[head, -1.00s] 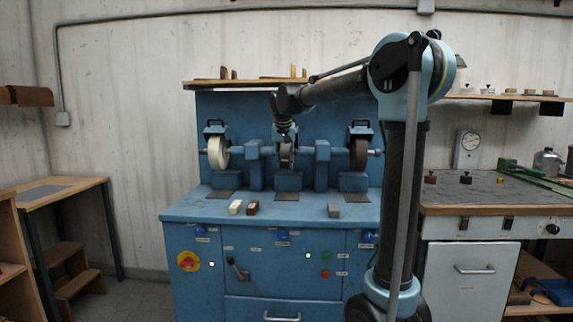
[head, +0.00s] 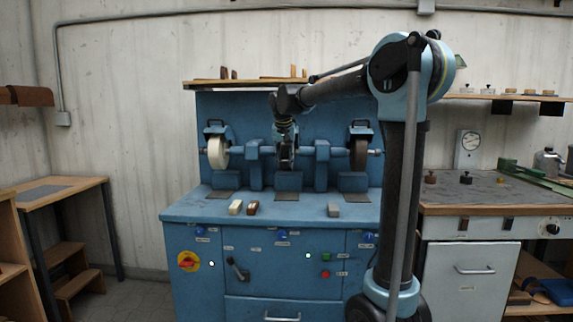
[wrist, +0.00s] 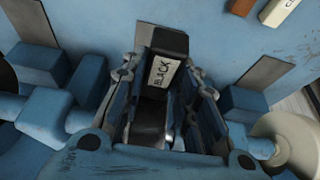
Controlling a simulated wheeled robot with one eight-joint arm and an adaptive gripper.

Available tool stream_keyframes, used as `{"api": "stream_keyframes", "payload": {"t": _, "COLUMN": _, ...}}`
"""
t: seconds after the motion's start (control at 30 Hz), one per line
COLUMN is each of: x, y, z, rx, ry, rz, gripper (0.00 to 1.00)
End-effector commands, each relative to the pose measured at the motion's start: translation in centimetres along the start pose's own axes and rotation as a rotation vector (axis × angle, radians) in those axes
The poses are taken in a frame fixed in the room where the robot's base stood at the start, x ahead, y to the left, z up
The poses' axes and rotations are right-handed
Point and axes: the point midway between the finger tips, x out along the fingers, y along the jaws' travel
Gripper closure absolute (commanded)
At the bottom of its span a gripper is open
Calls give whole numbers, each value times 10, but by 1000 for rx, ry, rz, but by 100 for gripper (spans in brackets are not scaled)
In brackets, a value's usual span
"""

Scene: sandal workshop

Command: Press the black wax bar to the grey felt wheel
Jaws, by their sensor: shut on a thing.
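My gripper (head: 286,146) is at the middle wheel station of the blue machine, pointing down. In the wrist view, its fingers (wrist: 163,92) are shut on the black wax bar (wrist: 169,43), whose white label reads BLACK. The bar's far end sticks out beyond the fingers. The grey felt wheel is at this middle station; in the head view my gripper and the bar cover most of it. I cannot tell whether the bar touches the wheel.
A white wheel (head: 218,152) is to the left and a dark brown wheel (head: 359,153) to the right. A cream bar (head: 235,207), a brown bar (head: 253,208) and a grey bar (head: 334,210) lie on the bench front (head: 290,215). A shelf (head: 245,84) runs above the machine.

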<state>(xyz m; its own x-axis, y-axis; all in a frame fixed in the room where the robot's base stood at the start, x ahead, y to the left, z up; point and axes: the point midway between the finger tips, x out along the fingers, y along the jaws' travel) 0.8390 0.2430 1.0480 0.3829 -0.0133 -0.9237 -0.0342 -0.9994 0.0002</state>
Motion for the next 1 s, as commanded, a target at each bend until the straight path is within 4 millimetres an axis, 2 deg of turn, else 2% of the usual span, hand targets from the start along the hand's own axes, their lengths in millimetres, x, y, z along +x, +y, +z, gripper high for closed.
{"api": "stream_keyframes", "payload": {"t": 0.37, "x": 0, "y": 0, "z": 3, "rx": 0, "ry": -2, "rz": 0, "gripper": 100}}
{"api": "stream_keyframes", "payload": {"t": 1.0, "x": -6, "y": 0, "z": 44, "rx": -1, "ry": -2, "rz": 0, "gripper": 100}}
